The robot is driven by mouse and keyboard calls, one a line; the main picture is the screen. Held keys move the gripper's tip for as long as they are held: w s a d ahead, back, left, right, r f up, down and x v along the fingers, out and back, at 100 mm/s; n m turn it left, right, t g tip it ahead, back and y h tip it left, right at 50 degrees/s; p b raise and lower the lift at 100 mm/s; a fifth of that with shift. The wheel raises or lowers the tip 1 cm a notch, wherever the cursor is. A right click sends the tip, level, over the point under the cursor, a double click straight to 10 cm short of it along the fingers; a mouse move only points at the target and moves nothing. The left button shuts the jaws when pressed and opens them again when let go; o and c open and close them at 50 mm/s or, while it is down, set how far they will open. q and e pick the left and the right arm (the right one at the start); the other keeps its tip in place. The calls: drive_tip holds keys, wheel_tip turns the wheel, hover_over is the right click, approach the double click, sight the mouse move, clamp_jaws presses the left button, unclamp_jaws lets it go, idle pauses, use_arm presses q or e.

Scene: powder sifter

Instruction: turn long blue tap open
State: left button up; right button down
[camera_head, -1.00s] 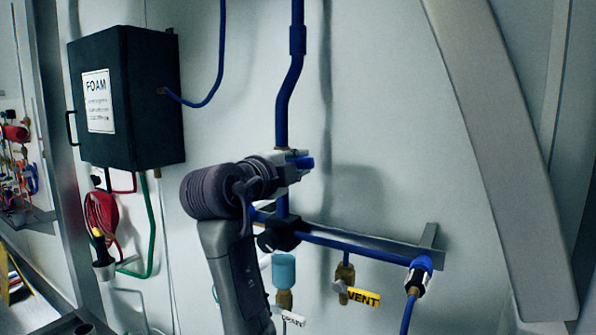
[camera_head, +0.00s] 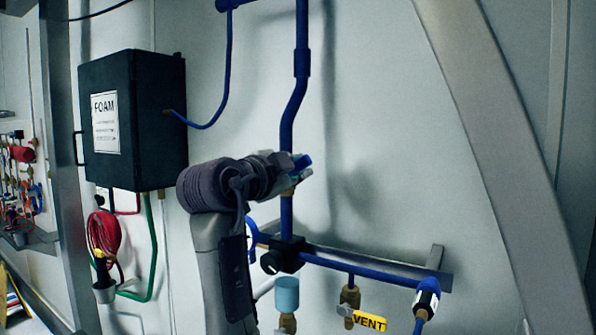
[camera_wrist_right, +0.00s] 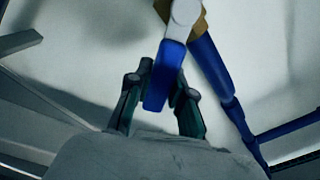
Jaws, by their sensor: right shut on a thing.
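The long blue tap (camera_head: 302,162) is on the vertical blue pipe (camera_head: 293,110) in the head view. In the right wrist view its blue handle (camera_wrist_right: 164,78) hangs from a pale hub beside a brass fitting, at an angle to the blue pipe (camera_wrist_right: 212,72). My right gripper (camera_head: 294,174) is at the tap and hides much of its body in the head view. In the right wrist view its two dark fingers (camera_wrist_right: 160,92) are on either side of the handle, shut on it. My left gripper is not in view.
Below are a black valve (camera_head: 284,254), a horizontal blue pipe (camera_head: 365,269) and a valve with a yellow VENT tag (camera_head: 370,322). A black FOAM box (camera_head: 150,115) hangs at the left. A slanted grey beam (camera_head: 490,140) stands right. The wall between pipe and beam is clear.

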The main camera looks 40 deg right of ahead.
drive_tip(key=c, duration=1)
unclamp_jaws()
drive_tip(key=v, duration=1.2)
drive_tip(key=shift+f, duration=0.1)
